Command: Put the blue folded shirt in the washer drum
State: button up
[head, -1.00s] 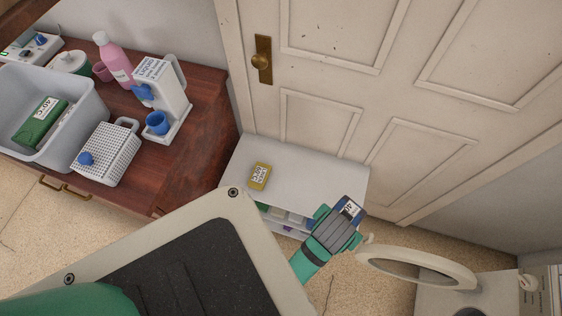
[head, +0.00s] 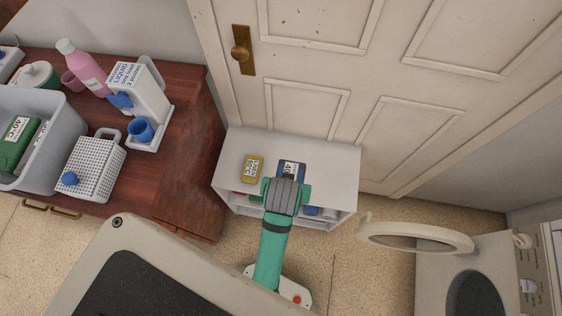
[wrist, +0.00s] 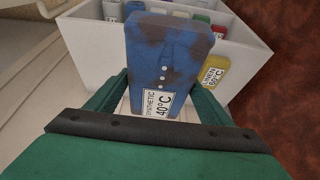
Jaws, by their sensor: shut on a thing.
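The blue folded shirt (wrist: 168,60) has a white tag reading SYNTHETIC 40°C and dark stains. My gripper (wrist: 158,95) is shut on its tagged end. In the head view, the shirt (head: 291,167) shows just beyond my gripper (head: 286,184), over the right part of the low white shelf. I cannot tell its exact height above the shelf. The white washer (head: 432,292) stands at the lower right. Its round door (head: 374,238) is swung open, and the dark drum opening (head: 478,296) is partly cut off by the frame's bottom edge.
The white shelf (head: 233,165) bears a yellow folded item (head: 253,168), with more folded items in its compartments. A wooden dresser (head: 190,170) at left carries a grey basket (head: 62,110), a white perforated basket (head: 92,165) and bottles. Floor shows between shelf and washer.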

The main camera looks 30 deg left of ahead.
aim_at(295, 164)
jog(key=w+f, duration=0.1)
jog(key=w, duration=0.2)
jog(key=w+a+f, duration=0.1)
jog(key=w+f, duration=0.1)
jog(key=w, duration=0.1)
jog(key=w+f, duration=0.1)
jog(key=w, duration=0.2)
jog(key=shift+w+a+f, duration=0.2)
jog(key=shift+a, duration=0.2)
jog(key=w+f, duration=0.2)
jog(key=w+a+f, duration=0.1)
jog(key=f, duration=0.1)
jog(key=shift+w+f, duration=0.65)
jog(key=shift+f, duration=1.6)
jog(key=shift+f, duration=0.15)
jog(key=o, duration=1.2)
jog(key=shift+c, duration=0.2)
